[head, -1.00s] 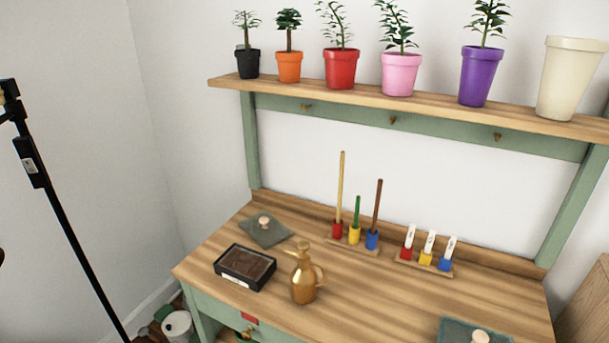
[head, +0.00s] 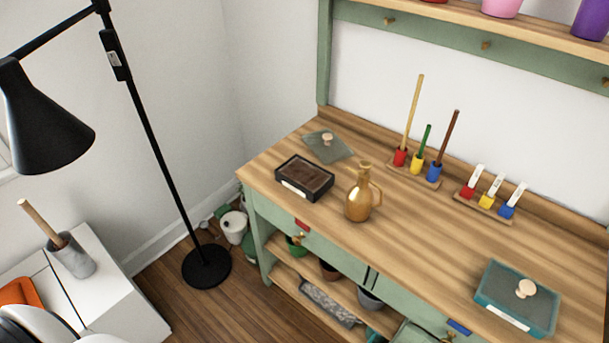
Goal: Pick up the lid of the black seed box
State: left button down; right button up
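The black seed box (head: 304,178) stands open near the left end of the wooden bench top, with brown soil inside and a white label on its front. A flat grey-green lid (head: 327,147) with a pale round knob lies on the bench just behind it, apart from the box. A teal seed box (head: 517,298) at the right front has a similar knobbed lid on it. Neither of my grippers shows in the head view.
A brass watering can (head: 362,195) stands right of the black box. Coloured tool holders (head: 418,165) and label holders (head: 487,197) line the back. A black floor lamp (head: 150,130) stands left of the bench. A white cabinet (head: 80,290) is at lower left.

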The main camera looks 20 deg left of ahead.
aim_at(329, 147)
jog(key=i+j+z, duration=0.45)
jog(key=j, duration=0.2)
jog(key=j+z, duration=0.25)
jog(key=i+j+z, duration=0.25)
jog(key=j, duration=0.25)
jog(key=k+j, duration=0.15)
jog(key=j, duration=0.15)
jog(key=i+l+z, duration=0.1)
